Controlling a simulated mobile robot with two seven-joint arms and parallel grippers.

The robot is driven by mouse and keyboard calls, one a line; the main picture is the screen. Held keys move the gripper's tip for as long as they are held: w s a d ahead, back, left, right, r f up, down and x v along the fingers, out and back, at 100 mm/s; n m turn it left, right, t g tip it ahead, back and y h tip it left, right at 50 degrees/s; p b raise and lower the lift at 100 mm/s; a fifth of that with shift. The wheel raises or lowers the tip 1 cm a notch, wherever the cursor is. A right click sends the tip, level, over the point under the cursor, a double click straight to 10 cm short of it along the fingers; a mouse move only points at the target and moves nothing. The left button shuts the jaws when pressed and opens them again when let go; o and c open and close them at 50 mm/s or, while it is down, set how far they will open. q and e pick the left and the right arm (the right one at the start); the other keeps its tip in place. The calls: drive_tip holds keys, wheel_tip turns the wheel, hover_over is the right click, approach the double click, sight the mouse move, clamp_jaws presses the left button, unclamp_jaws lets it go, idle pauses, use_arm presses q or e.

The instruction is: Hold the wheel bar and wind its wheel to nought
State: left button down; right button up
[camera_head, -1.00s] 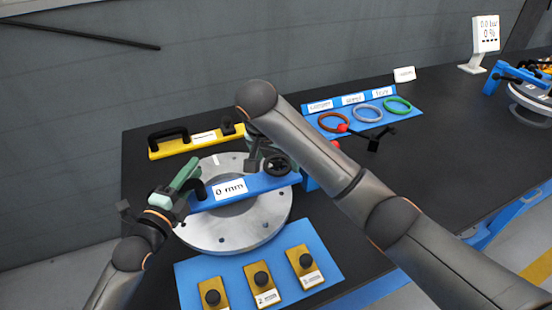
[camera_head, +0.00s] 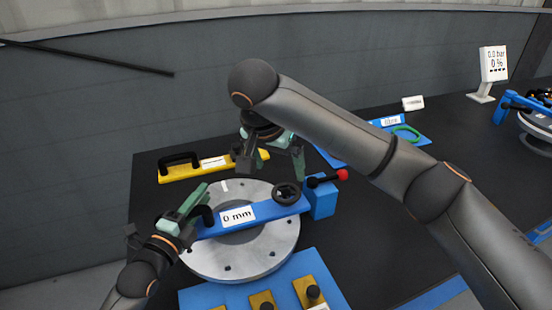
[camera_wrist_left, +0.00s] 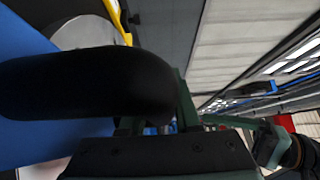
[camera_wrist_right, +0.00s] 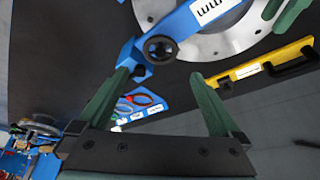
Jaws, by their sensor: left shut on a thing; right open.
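The blue wheel bar (camera_head: 262,209) lies across the grey flanged disc (camera_head: 235,262). Its label reads "0 mm". The dark handwheel (camera_head: 287,194) sits at the bar's right end and also shows in the right wrist view (camera_wrist_right: 160,48). My left gripper (camera_head: 200,207) is shut on the bar's black handle (camera_wrist_left: 90,85) at the left end. My right gripper (camera_head: 272,170) is open and empty above and behind the handwheel, apart from it. In the right wrist view the handwheel lies beyond the open fingers.
A yellow bar (camera_head: 215,164) with a black handle lies behind the disc. A blue block (camera_head: 321,202) with a red-knobbed lever (camera_head: 341,175) stands right of the wheel. A blue mat (camera_head: 195,300) with yellow blocks lies in front. Coloured rings lie at the back right.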

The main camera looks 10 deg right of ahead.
drive_tip(key=shift+v, duration=1.05)
idle(1.0)
use_arm(q)
drive_tip(key=c, duration=0.5)
unclamp_jaws()
drive_tip(key=shift+c, duration=0.2)
drive_tip(key=shift+s, duration=0.1)
drive_tip(key=v, duration=1.1)
drive_tip(key=shift+s+a, duration=0.2)
drive_tip(key=shift+s, duration=0.15)
